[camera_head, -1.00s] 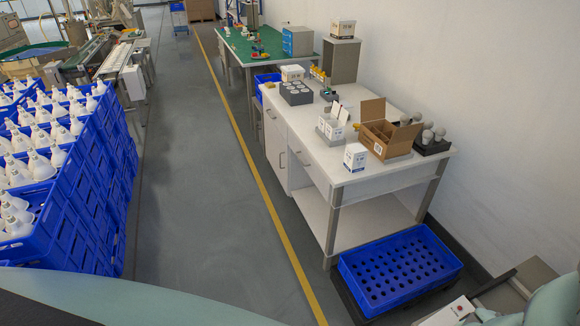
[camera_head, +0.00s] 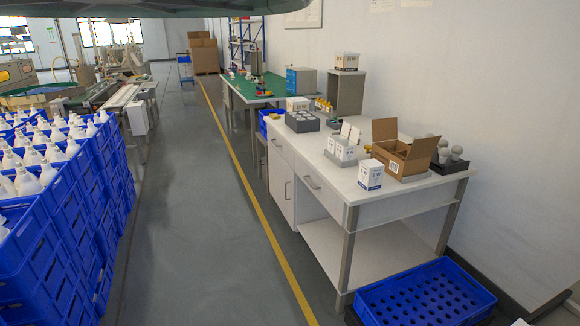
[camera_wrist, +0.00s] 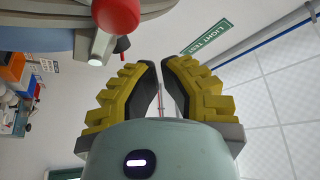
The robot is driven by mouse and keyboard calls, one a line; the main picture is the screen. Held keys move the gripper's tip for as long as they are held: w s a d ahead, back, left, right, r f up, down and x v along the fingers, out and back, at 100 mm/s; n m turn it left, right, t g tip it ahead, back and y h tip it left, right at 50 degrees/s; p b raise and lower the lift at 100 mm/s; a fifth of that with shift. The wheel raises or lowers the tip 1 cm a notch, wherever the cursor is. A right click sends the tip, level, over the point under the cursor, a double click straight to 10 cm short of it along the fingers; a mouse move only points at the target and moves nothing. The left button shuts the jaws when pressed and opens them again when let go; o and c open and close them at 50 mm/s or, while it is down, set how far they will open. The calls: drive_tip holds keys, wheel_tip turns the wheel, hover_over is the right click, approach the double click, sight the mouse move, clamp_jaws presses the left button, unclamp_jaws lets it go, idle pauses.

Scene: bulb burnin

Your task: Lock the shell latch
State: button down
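My gripper (camera_wrist: 160,64) shows in the wrist view with yellow-and-black fingers. It is empty; its tips lean close together with a narrow gap, and background shows between them. A red rounded end (camera_wrist: 117,15) on a grey metal piece (camera_wrist: 100,46) is at the upper left, left of the fingertips and apart from them. A small black-and-red part (camera_wrist: 121,46) shows just below it. I cannot tell whether any of these is the shell latch. No shell or latch can be made out in the head view, and my gripper does not show there.
A white workbench (camera_head: 400,212) holds an open carton (camera_head: 405,150) and small boxes. A blue crate (camera_head: 425,295) sits low at its front. The grey aisle (camera_head: 190,200) is clear. A green sign (camera_wrist: 208,37) shows in the wrist view.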

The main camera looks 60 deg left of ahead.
drive_tip(key=f+n+t+b, duration=0.1)
drive_tip(key=n+b, duration=0.1)
drive_tip(key=b, duration=0.2)
drive_tip(key=f+n+t+y+b, duration=0.1)
drive_tip(key=n+b, duration=0.1)
drive_tip(key=b, duration=0.2)
drive_tip(key=a+f+n+t+y+b, duration=0.1)
drive_tip(key=n+b, duration=0.1)
drive_tip(key=b, duration=0.2)
drive_tip(key=shift+w+a+f, duration=0.1)
drive_tip(key=shift+w, duration=0.15)
drive_tip(key=shift+n+b, duration=0.4)
